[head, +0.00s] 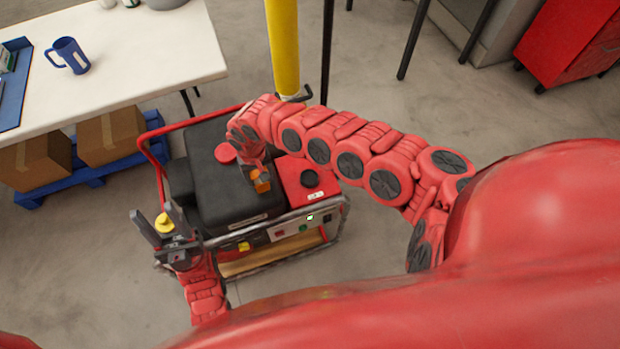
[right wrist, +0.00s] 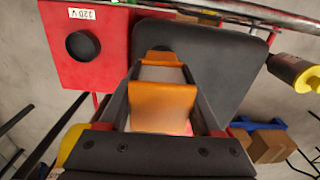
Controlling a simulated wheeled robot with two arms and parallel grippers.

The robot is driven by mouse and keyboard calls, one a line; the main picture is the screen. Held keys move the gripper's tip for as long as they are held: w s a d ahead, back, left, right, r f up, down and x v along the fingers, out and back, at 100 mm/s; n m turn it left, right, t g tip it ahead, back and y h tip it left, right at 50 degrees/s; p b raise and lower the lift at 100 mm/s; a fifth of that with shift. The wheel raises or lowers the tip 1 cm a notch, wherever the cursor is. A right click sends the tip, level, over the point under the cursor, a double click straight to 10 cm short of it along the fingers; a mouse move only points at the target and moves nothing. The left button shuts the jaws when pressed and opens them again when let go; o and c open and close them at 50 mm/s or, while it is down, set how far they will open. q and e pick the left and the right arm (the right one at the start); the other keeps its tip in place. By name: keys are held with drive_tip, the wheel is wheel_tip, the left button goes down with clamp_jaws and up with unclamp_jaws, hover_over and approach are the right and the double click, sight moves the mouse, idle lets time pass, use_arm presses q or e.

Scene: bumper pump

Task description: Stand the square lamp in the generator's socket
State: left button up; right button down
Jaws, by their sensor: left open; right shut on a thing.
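The generator (head: 222,190) stands on the floor, with a black top and a red panel (head: 296,172) at its right. My right gripper (head: 259,180) is shut on the orange square lamp (right wrist: 162,105), above the black top and left of the socket. The lamp (head: 262,186) is apart from the socket; its lower end is partly hidden. My left gripper (head: 161,226) is open at the generator's left side, around or above a yellow knob-like part (head: 164,222).
A white table (head: 150,75) with a blue mug (head: 69,55) stands at the upper left. Cardboard boxes (head: 110,135) sit on a blue pallet below it. A yellow post (head: 283,45) rises behind the generator. A red cabinet (head: 570,45) is far right.

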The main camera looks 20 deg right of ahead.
drive_tip(key=shift+a+f, duration=0.1)
drive_tip(key=shift+a, duration=0.15)
drive_tip(key=shift+w+d, duration=0.15)
drive_tip(key=shift+d, duration=0.05)
drive_tip(key=shift+w+d+f+p, duration=0.2)
drive_tip(key=shift+d+f+p, duration=0.55)
drive_tip(key=shift+d, duration=1.85)
drive_tip(key=shift+w+d+f+p, duration=0.15)
drive_tip(key=shift+d+f+p, duration=0.65)
drive_tip(key=shift+d, duration=1.8)
drive_tip(key=shift+w+d+f+p, duration=0.2)
drive_tip(key=shift+d+f+p, duration=0.55)
drive_tip(key=shift+d, duration=1.85)
drive_tip(key=shift+f, duration=0.25)
drive_tip(key=shift+c, duration=0.4)
unclamp_jaws()
